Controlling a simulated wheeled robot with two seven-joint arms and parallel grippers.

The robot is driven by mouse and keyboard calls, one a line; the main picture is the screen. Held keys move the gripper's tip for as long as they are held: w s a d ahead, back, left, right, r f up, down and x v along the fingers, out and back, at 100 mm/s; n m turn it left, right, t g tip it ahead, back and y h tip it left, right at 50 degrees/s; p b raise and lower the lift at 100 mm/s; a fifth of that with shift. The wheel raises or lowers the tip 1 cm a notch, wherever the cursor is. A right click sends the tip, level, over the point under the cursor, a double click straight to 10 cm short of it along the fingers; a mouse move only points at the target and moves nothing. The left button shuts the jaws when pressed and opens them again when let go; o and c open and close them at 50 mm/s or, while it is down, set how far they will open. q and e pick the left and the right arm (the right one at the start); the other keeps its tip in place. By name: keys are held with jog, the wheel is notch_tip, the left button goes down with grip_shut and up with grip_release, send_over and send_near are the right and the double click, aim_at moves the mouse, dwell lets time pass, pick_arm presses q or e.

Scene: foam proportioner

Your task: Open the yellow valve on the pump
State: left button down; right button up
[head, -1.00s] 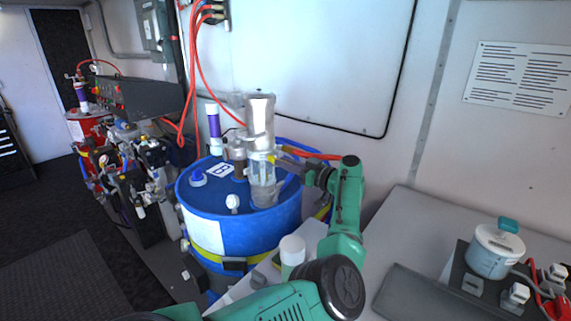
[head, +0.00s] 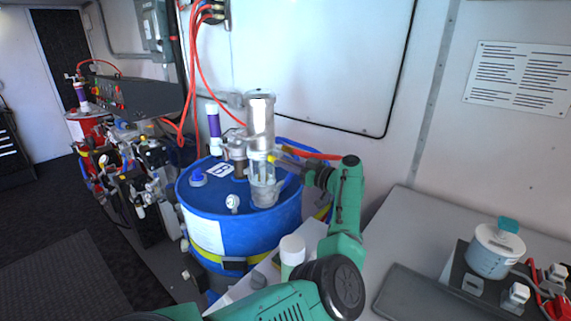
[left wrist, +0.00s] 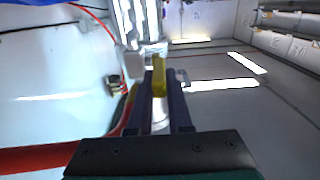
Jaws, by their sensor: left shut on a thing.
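The pump (head: 260,125) is a clear and silver upright cylinder on top of a blue drum (head: 205,228). Its yellow valve (head: 271,158) is a small handle on the pump's right side. My left gripper (head: 281,160) reaches it from the right, with its fingers level with the valve. In the left wrist view, the yellow valve (left wrist: 158,76) stands between the two dark fingers of my left gripper (left wrist: 159,98), which is shut on it. The fingers partly hide the valve's base. My right gripper is not in view.
Red hoses (head: 197,75) hang down behind the drum. A white-capped bottle (head: 292,248) stands close to my left arm. A grey counter (head: 420,245) at the right carries a lidded pot (head: 495,250). Equipment and a red drum (head: 90,128) stand at the left; the dark floor there has free room.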

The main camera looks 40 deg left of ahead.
pick_arm(q)
jog(key=f+y+b, duration=0.1)
jog(key=y+b, duration=0.1)
jog(key=b, duration=0.1)
jog(key=f+y+b, duration=0.1)
jog(key=b, duration=0.3)
jog(key=y+b, duration=0.2)
jog(key=b, duration=0.2)
jog(key=shift+a+f+g+y, duration=0.2)
jog(key=shift+f+g+y, duration=0.1)
jog(key=shift+f, duration=0.1)
jog(key=c, duration=0.8)
grip_release()
jog(key=shift+c, duration=0.2)
